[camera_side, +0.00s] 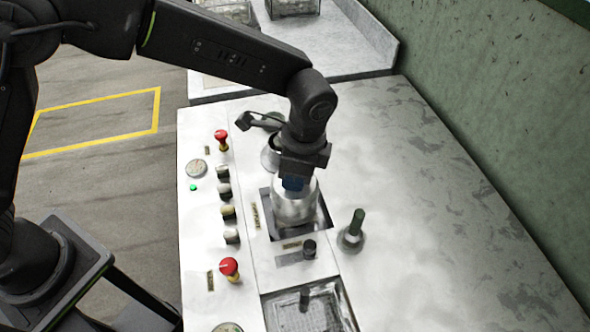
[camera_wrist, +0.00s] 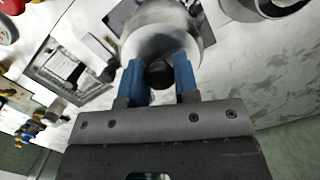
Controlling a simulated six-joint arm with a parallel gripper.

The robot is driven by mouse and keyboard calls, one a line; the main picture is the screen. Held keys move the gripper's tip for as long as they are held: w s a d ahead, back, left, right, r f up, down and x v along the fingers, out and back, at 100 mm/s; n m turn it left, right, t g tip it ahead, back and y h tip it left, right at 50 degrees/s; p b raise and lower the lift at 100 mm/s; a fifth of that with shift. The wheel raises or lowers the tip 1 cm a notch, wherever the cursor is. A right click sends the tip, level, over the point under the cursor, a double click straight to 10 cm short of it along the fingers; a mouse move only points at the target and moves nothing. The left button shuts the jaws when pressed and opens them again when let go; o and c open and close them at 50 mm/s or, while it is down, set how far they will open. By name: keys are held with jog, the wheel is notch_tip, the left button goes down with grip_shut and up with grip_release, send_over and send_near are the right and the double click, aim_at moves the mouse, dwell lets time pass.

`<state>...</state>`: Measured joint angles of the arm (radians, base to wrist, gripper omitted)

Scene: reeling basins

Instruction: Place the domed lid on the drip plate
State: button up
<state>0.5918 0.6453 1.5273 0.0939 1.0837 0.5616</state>
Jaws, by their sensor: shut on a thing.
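My gripper (camera_side: 293,184) points down over the panel side of the bench, its blue fingers closed on the dark knob of the domed lid. The lid is shiny steel (camera_side: 296,207) and looks roughly level. In the wrist view the gripper (camera_wrist: 158,70) has one blue finger on each side of the dark knob (camera_wrist: 159,75), with the steel dome (camera_wrist: 165,38) beyond. A dark square surface (camera_side: 322,221) shows around and under the lid; contact with it cannot be told. I cannot identify the drip plate for certain.
A dark green upright handle on a round base (camera_side: 351,241) stands right of the lid. Red knobs (camera_side: 229,267) and several switches line the left panel. A clear-covered basin (camera_side: 302,306) is at the front. The right bench top (camera_side: 440,220) is free.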

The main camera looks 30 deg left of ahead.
jog(key=shift+f, duration=0.1)
jog(key=o, duration=1)
jog(key=shift+c, duration=0.2)
notch_tip(320, 180, up, 11)
jog(key=d, duration=0.2)
jog(key=s+a+r+n+t+h, duration=0.15)
jog(key=a+r+n, duration=0.25)
jog(key=a+r, duration=0.55)
jog(key=s+a+f+n+t, duration=0.2)
jog(key=s+a+n, duration=0.3)
jog(key=s+a, duration=0.2)
jog(key=s+a+f+n+t, duration=0.1)
jog(key=s+a+n, duration=0.3)
jog(key=s+a, duration=0.4)
jog(key=shift+s+a+f+n+t, duration=0.25)
jog(key=shift+a+f+n+t, duration=0.15)
jog(key=shift+a+t, duration=0.5)
